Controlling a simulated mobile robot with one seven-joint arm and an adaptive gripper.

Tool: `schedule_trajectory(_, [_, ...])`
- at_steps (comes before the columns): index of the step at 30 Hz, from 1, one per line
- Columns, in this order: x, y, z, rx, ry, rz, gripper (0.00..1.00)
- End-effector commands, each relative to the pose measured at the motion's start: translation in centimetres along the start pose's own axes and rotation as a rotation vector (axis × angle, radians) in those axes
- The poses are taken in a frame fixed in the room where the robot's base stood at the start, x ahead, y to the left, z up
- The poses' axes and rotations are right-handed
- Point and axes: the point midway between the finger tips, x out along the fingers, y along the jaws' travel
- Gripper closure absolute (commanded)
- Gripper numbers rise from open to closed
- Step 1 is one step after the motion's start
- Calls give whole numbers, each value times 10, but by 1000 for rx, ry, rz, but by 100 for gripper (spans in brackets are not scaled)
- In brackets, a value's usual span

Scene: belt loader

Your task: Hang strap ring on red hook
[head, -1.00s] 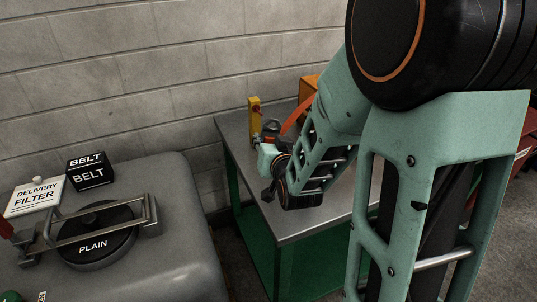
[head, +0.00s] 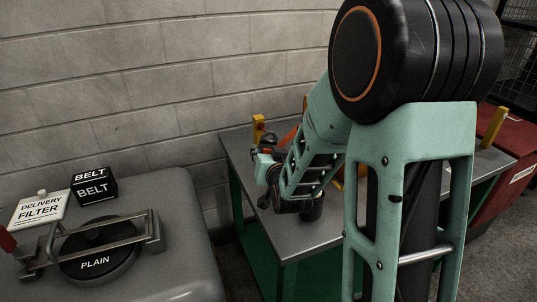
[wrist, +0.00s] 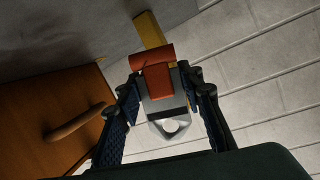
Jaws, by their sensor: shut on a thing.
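A yellow post (head: 257,133) with a small red hook (head: 260,126) stands at the far left corner of the grey-topped table. My gripper (head: 268,154) is low over the table, just in front of the post. In the wrist view my gripper (wrist: 165,88) is shut on a grey metal strap ring (wrist: 170,128), an angular plate with a hole. A red-orange piece (wrist: 152,57) lies at the ring's far end, before the yellow post there. I cannot tell whether it is hook or strap, or whether ring and hook touch. An orange strap (head: 289,136) shows behind my arm.
The grey table top (head: 300,238) has a bare front. A block wall (head: 205,95) rises behind. At left, a grey surface holds a black BELT box (head: 94,187) and a PLAIN disc (head: 96,262). A red bin (head: 510,168) and second yellow post (head: 493,127) are right.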

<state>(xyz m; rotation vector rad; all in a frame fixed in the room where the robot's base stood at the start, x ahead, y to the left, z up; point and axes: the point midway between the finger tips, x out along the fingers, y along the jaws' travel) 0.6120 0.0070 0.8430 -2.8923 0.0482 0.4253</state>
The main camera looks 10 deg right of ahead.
Motion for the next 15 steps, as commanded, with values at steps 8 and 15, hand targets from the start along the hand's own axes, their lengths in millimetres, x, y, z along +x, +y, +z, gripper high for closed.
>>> schedule_trajectory(8, [16,-4,-3,0,0,0,87])
schedule_trajectory(15, [30,-8,-6,0,1,0,87])
